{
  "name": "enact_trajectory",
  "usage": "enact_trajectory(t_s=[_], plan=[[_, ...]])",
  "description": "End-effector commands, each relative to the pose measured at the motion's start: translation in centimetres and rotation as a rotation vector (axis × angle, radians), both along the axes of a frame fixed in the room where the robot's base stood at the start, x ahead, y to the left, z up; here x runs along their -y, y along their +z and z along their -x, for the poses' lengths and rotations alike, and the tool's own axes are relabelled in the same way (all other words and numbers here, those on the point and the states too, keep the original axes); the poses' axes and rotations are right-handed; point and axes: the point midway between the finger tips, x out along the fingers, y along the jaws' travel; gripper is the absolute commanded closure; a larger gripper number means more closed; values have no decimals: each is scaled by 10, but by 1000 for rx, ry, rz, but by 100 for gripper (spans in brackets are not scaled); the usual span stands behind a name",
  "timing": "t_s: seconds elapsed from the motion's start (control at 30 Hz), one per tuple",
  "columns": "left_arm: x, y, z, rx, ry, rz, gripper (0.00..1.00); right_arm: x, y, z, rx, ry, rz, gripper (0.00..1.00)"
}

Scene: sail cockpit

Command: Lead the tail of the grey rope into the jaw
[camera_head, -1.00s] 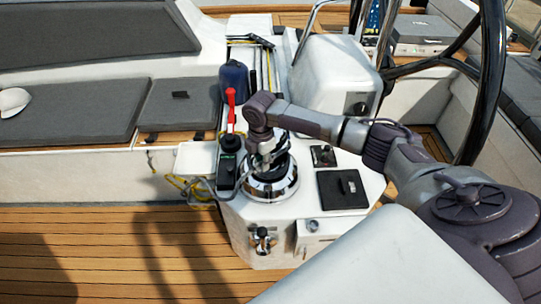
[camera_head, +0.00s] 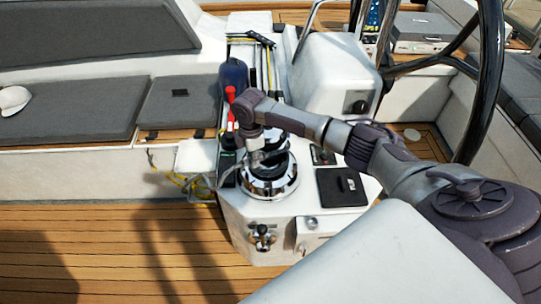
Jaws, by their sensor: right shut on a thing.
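The chrome winch (camera_head: 268,182) stands on the white console, with a dark top that my right arm partly covers. My right gripper (camera_head: 259,158) points down over the winch's upper left side. It is shut on the grey rope, though its fingertips are small and partly hidden. The grey rope (camera_head: 200,185) hangs in a loop left of the winch, near the black clutch with a red handle (camera_head: 231,103). The jaw on top of the winch is hidden by my gripper and wrist, so I cannot tell whether rope lies in it. My left gripper is not in view.
A blue fender-like object (camera_head: 233,75) stands behind the clutch. A black panel (camera_head: 342,187) is set right of the winch, and the steering wheel (camera_head: 490,80) stands far right. The teak floor (camera_head: 100,250) is clear.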

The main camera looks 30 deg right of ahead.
Motion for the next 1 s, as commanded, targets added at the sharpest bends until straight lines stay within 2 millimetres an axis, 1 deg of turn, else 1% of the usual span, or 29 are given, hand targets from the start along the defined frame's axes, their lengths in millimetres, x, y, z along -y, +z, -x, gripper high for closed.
enact_trajectory(t_s=[0.1, 0.23, 0.33, 0.6, 0.9, 0.93, 1.0], plan=[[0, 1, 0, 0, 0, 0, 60, -7, 1, -10, 1, -90, -4, 100], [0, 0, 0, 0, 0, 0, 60, -10, 1, -20, 1, -184, -2, 100], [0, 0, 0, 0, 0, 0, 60, -11, 1, -22, 0, -212, -1, 100], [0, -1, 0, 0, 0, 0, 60, -11, 1, -23, 1, -222, -1, 100], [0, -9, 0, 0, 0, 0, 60, -17, 0, -46, 1, -427, -1, 100], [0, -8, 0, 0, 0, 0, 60, -16, 1, -45, 1, -428, 0, 80], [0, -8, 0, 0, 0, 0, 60, -16, 1, -45, 1, -425, 0, 68]])
